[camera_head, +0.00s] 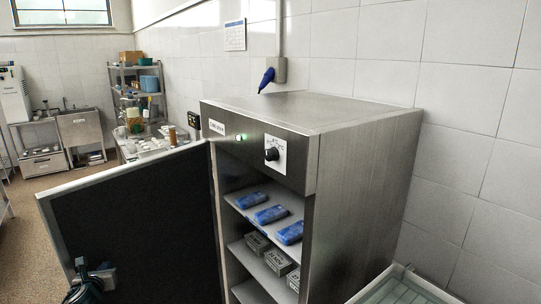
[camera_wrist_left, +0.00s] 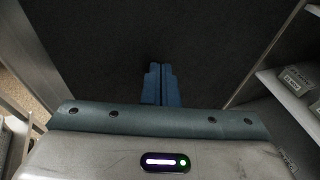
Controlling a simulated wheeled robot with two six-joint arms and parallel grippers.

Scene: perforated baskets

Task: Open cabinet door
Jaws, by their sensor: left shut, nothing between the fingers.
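The steel cabinet (camera_head: 365,150) stands against the tiled wall. Its door (camera_head: 140,230) is swung wide open to the left, with its dark inner face showing. My left gripper (camera_head: 92,272) is at the bottom left of the head view, in front of the inner face of the door. In the left wrist view its blue fingers (camera_wrist_left: 160,85) are shut together and empty, pointing at the dark door panel (camera_wrist_left: 110,40). I cannot tell whether they touch it. My right gripper is not in view.
Blue packs (camera_head: 270,214) lie on the cabinet's upper shelf and grey boxes (camera_head: 277,262) on the lower one. A knob (camera_head: 271,154) and a green light (camera_head: 240,138) are on the front. A pale tray (camera_head: 400,286) is at the lower right.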

